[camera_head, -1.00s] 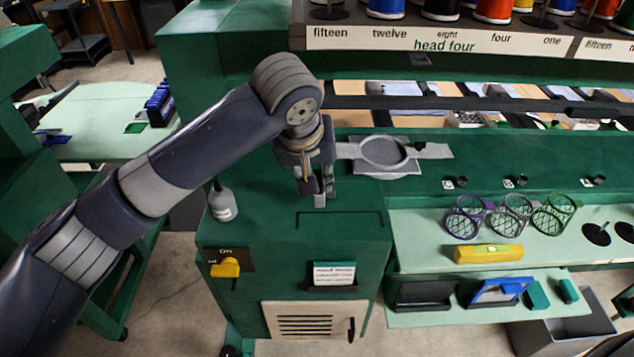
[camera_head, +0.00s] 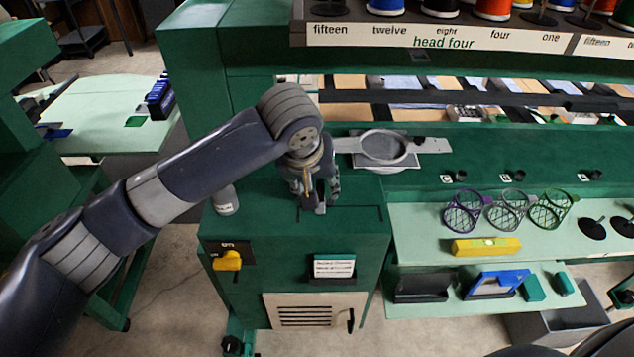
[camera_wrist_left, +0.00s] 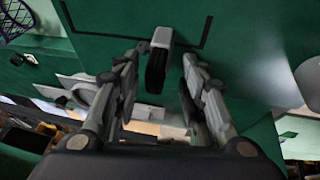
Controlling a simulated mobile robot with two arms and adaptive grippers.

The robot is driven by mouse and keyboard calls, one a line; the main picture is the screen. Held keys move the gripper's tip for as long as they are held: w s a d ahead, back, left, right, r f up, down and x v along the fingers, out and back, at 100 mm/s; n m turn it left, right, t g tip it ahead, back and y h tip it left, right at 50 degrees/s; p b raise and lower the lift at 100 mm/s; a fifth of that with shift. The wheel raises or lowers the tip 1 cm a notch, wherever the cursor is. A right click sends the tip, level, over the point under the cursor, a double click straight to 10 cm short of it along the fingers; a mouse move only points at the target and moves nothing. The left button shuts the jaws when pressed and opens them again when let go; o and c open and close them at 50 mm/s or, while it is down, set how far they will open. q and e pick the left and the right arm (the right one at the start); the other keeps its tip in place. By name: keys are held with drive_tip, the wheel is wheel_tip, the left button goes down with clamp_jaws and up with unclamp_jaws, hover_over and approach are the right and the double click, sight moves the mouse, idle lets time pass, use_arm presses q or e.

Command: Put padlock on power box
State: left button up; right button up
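My left gripper (camera_head: 318,207) reaches down over the top of the green box (camera_head: 345,238) with a yellow switch (camera_head: 227,261) on its front. In the left wrist view its two fingers (camera_wrist_left: 166,58) are spread apart. A small dark object with a pale grey end, probably the padlock (camera_wrist_left: 158,62), sits between the fingers, with a gap visible on both sides. In the head view this object is mostly hidden by the fingers. My right gripper is not in view.
A small grey bottle (camera_head: 225,200) stands on the box, left of the gripper. A round grey hoop frame (camera_head: 384,147) lies behind. Wire baskets (camera_head: 509,211) and a yellow block (camera_head: 487,248) stand on the pale shelf at right. The box top's front right is clear.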

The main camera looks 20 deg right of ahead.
use_arm(q)
drive_tip(key=shift+s+r, duration=0.1)
drive_tip(key=shift+r, duration=0.4)
drive_tip(key=b+v, duration=0.2)
drive_tip(key=v, duration=0.9)
drive_tip(key=shift+s+a, duration=0.1)
drive_tip(key=shift+a, duration=0.05)
